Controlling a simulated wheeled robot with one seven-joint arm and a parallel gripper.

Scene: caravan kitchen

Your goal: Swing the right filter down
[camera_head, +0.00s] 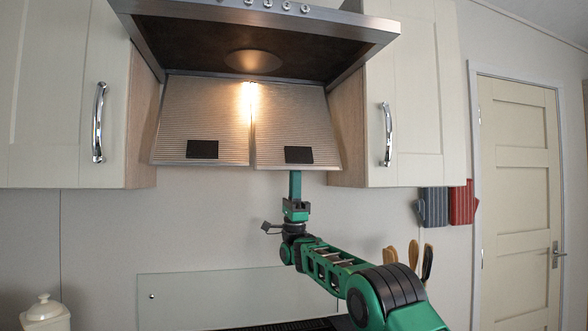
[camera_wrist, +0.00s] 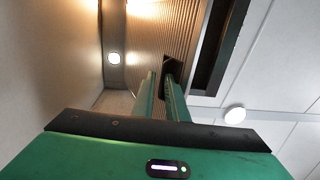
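The right filter (camera_head: 290,118) is a ribbed metal panel hanging at a slope below the hood's dark opening, with a black latch (camera_head: 299,154) near its lower edge. My gripper (camera_head: 295,176) points upward at that lower edge, just under the latch. In the wrist view, my gripper's two green fingers (camera_wrist: 160,82) are slightly apart, with nothing visibly held between them. The ribbed filter (camera_wrist: 145,45) rises beyond them, and the dark latch (camera_wrist: 172,67) is by the right fingertip. Whether they touch is unclear. The left filter (camera_head: 203,112) hangs beside it at a similar slope.
The hood (camera_head: 270,25) overhangs the filters from above. Cupboards with metal handles flank it at left (camera_head: 70,90) and right (camera_head: 415,100). Utensils (camera_head: 410,258) stand behind my arm at lower right. The wall below the left filter is clear.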

